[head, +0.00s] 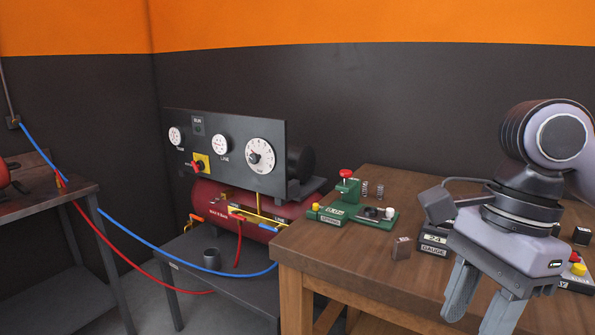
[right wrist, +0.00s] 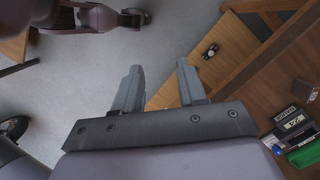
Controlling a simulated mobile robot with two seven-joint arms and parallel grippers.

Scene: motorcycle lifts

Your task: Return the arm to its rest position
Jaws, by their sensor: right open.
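My right arm comes in from the right in the head view. Its right gripper (head: 478,305) hangs fingers down over the front part of the wooden table (head: 340,262). The two fingers are apart with nothing between them. In the right wrist view the open right gripper (right wrist: 158,85) shows against the grey floor and a wooden shelf edge. My left gripper does not show in the head view.
On the table are a green fixture (head: 352,213) with a red knob, two springs, a small brown block (head: 401,248) and a gauge box (head: 434,240). A red compressor (head: 222,205) with a dial panel (head: 225,150) stands left. Red and blue hoses cross the left side.

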